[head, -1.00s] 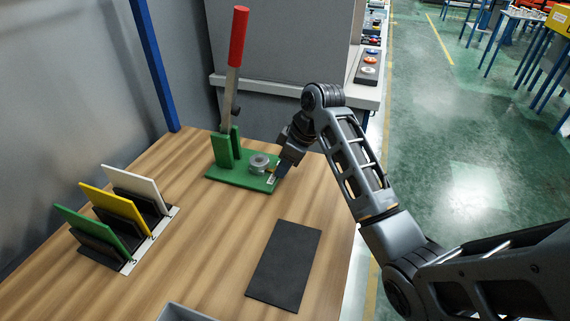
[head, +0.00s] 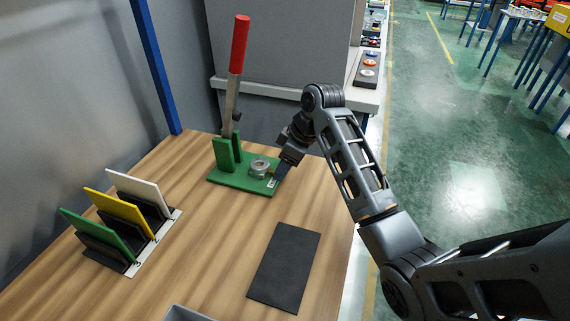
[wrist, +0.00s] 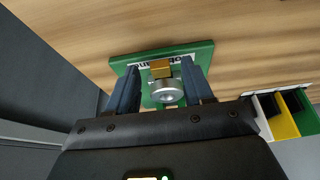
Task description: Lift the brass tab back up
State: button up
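The brass tab (wrist: 161,69) shows in the wrist view as a small gold block behind a round silver wheel part (wrist: 166,90), between my fingers. The wheel part sits on the green base (head: 229,180) of the press in the head view, where it is a grey ring (head: 259,166). My gripper (head: 284,174) is low at the right end of the green base. In the wrist view my gripper (wrist: 157,85) has its two blue-grey fingers apart, one on each side of the tab, with gaps visible. The tab is not clear in the head view.
A red-handled lever (head: 239,45) stands up from the green base. Green, yellow and white cards stand in a holder (head: 136,262) at the left. A black mat (head: 284,267) lies at front right. The wooden table between is clear.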

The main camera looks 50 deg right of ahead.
jog(key=v, duration=0.7)
jog(key=shift+r, duration=0.4)
jog(key=shift+s, duration=0.2)
